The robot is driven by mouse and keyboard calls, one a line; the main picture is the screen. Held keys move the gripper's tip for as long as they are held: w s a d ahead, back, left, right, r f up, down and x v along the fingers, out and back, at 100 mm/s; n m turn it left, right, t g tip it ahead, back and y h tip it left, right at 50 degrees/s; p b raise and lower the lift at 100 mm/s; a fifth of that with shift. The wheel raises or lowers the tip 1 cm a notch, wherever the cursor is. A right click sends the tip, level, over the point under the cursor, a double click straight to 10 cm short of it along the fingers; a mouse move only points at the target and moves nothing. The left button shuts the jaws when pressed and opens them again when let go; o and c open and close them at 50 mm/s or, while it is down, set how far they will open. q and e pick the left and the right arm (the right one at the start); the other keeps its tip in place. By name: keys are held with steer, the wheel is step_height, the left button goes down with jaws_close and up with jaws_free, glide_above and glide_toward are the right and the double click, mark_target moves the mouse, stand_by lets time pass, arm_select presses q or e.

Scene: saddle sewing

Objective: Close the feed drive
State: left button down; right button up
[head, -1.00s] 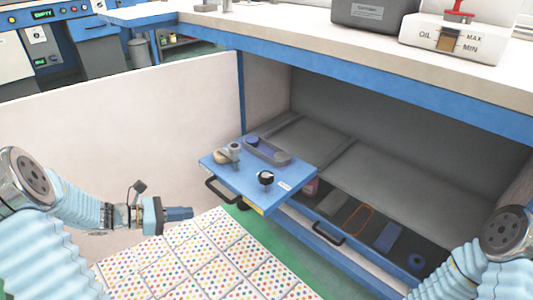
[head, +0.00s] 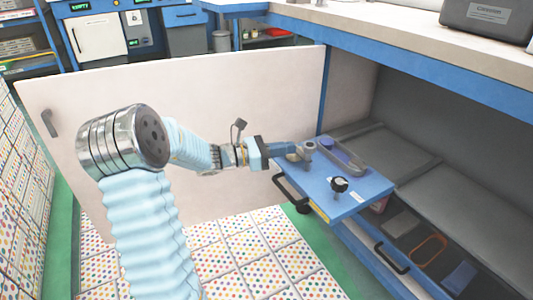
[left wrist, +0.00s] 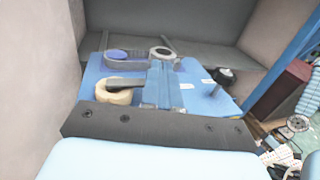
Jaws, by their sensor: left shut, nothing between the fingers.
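A blue pull-out plate (head: 362,197), apparently the feed drive, sticks out from the cabinet under the bench. On it are a black knob (head: 340,184), a grey curved tray (head: 347,160) and a grey cylinder. A dark handle (head: 291,193) is on its front edge. My left gripper (head: 308,149) is shut and empty, its tip over the plate's rear left corner by the cylinder. In the left wrist view its blue fingers (left wrist: 162,82) lie over the plate, beside a tan roll (left wrist: 113,97). I cannot tell whether they touch anything. My right gripper is not in view.
A pale cabinet door (head: 190,150) stands wide open left of the plate. Below the plate, an open drawer with a dark handle (head: 392,258) holds an orange loop (head: 429,249) and a blue block. The dotted tile floor in front is clear.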

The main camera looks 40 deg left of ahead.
arm_select(q)
steer(key=shift+x, duration=1)
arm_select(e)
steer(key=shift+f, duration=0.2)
